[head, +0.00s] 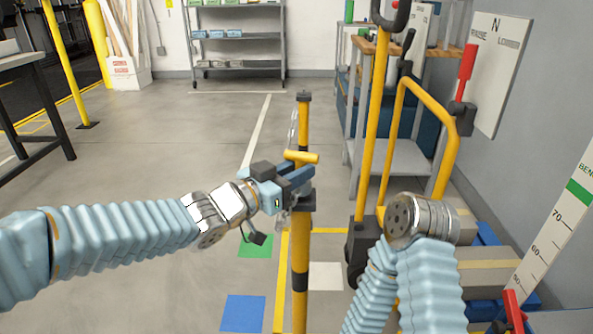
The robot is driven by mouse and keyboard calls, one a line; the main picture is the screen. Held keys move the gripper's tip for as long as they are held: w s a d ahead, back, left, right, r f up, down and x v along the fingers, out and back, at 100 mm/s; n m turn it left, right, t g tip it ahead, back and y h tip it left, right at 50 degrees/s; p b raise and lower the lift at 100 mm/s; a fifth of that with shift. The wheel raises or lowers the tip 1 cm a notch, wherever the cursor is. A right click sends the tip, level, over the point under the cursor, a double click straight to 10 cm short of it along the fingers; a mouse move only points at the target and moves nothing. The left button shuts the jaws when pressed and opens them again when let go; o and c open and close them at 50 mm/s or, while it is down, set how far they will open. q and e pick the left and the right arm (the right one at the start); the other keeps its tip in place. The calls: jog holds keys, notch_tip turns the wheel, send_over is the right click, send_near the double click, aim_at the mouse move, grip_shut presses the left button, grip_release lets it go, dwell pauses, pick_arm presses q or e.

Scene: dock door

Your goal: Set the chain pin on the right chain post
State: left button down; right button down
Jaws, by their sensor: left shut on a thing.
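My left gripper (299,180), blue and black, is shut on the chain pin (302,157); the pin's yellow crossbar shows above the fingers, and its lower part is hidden. A yellow post (300,250) with a black collar stands directly below the gripper. A yellow upright with a black cap (304,97) rises behind the pin, in line with it. The gripper hides where these meet, so I cannot tell whether they are one post or two, or whether the pin touches either. A pale chain (293,130) hangs beside the upright. My right gripper is out of view.
A yellow-handled hand truck (368,130) stands right of the post, with a workbench (395,155) behind it. A wall panel with a red lever (467,62) is at right. Blue (243,313) and green (256,246) floor squares lie left. The left-middle floor is clear.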

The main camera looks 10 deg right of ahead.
pick_arm(q)
jog(key=shift+f, duration=0.35)
jog(key=c, duration=1.2)
grip_release()
jog(key=p+v, duration=0.1)
jog(key=v, duration=1)
